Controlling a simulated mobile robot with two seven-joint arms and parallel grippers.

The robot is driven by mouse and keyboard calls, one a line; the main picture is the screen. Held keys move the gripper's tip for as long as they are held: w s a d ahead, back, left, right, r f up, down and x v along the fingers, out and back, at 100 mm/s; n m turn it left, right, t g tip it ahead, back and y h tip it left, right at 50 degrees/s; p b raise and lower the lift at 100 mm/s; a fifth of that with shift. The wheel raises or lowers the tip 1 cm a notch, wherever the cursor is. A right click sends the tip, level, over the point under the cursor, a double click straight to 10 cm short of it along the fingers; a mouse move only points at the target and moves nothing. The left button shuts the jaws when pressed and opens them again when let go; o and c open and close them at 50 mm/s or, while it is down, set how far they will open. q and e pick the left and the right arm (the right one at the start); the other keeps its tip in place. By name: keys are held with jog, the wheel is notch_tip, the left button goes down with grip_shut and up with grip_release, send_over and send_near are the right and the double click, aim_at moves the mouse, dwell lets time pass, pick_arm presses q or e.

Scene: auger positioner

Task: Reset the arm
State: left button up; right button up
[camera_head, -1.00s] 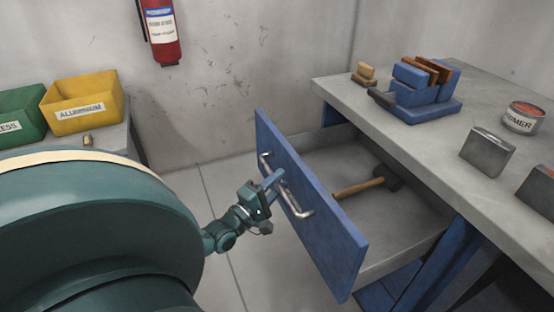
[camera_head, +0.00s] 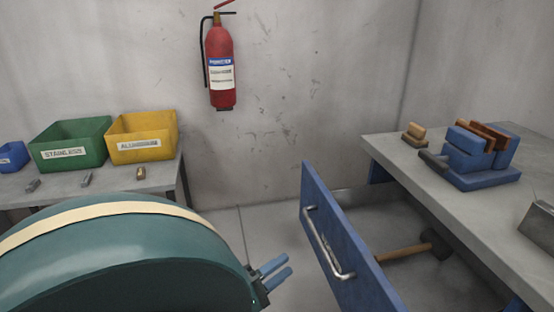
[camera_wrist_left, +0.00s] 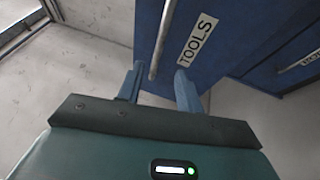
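My left gripper (camera_head: 275,270) shows at the bottom middle of the head view, with its two blue fingers apart and nothing between them. It is left of the open drawer's metal handle (camera_head: 322,243), with a gap between them. In the left wrist view my left gripper (camera_wrist_left: 158,88) is open too. The handle (camera_wrist_left: 160,42) appears beyond its fingertips, on the blue drawer front (camera_wrist_left: 215,25) with a TOOLS label. My large teal arm link hides most of the forearm in the head view. My right gripper is not in view.
The open drawer (camera_head: 345,250) holds a hammer (camera_head: 405,252) and juts out from the grey workbench (camera_head: 400,160). Green (camera_head: 70,145) and yellow (camera_head: 143,138) bins stand on the left table. A fire extinguisher (camera_head: 220,65) hangs on the wall.

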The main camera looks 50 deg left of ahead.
pick_arm(q)
jog(key=shift+s, duration=0.45)
dwell(0.3)
